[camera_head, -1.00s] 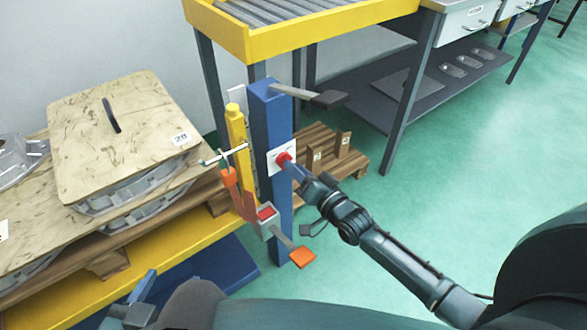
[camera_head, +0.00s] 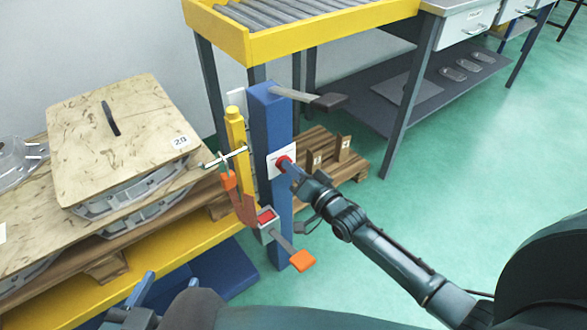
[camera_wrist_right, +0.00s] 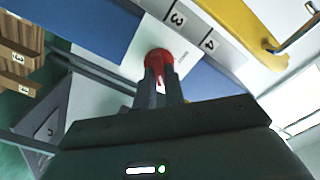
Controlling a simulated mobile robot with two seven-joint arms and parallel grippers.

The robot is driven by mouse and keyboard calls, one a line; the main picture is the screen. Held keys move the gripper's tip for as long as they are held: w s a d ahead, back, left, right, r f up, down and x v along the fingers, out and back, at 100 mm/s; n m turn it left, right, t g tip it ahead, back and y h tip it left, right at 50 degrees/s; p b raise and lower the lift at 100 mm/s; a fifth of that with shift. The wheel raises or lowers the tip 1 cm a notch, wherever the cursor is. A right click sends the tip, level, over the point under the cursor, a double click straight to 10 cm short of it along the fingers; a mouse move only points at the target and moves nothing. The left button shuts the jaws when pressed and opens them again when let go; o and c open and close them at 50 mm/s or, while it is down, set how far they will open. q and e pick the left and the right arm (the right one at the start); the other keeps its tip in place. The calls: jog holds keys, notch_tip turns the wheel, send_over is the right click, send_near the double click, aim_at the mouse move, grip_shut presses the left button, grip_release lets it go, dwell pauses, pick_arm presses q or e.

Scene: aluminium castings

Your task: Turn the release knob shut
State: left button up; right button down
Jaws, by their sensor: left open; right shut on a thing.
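The red release knob (camera_head: 283,163) sits on a white plate (camera_head: 274,170) on the blue post (camera_head: 268,125). In the right wrist view the knob (camera_wrist_right: 158,60) stands out from its white plate. My right gripper (camera_head: 291,168) is at the knob, with its fingers shut on it; the fingers (camera_wrist_right: 158,78) hide part of the knob. My left gripper (camera_head: 137,300) is low at the left, open, away from the post and holding nothing that I can see.
A yellow pump handle assembly (camera_head: 236,135) stands left of the post. An orange pedal (camera_head: 302,261) juts out at its foot. A roller table (camera_head: 300,33) stands behind. Castings under a wooden board (camera_head: 80,130) lie at left.

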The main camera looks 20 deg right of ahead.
pick_arm(q)
jog(key=shift+s, duration=0.1)
pick_arm(e)
jog(key=shift+n, duration=0.4)
pick_arm(q)
jog(key=shift+n+y, duration=0.3)
jog(key=shift+n, duration=0.5)
jog(key=r+p, duration=0.1)
jog(key=a+r+p, duration=0.1)
jog(key=p, duration=0.1)
jog(key=s+r+p, duration=0.1)
jog(key=shift+a+r, duration=0.25)
jog(key=shift+r, duration=0.15)
pick_arm(e)
jog(key=n, duration=1.7)
jog(key=shift+s+a, duration=0.2)
jog(key=shift+a, duration=0.15)
pick_arm(q)
jog(key=shift+w+r, duration=0.1)
pick_arm(e)
jog(key=shift+f, duration=0.1)
jog(key=c, duration=1.5)
grip_release()
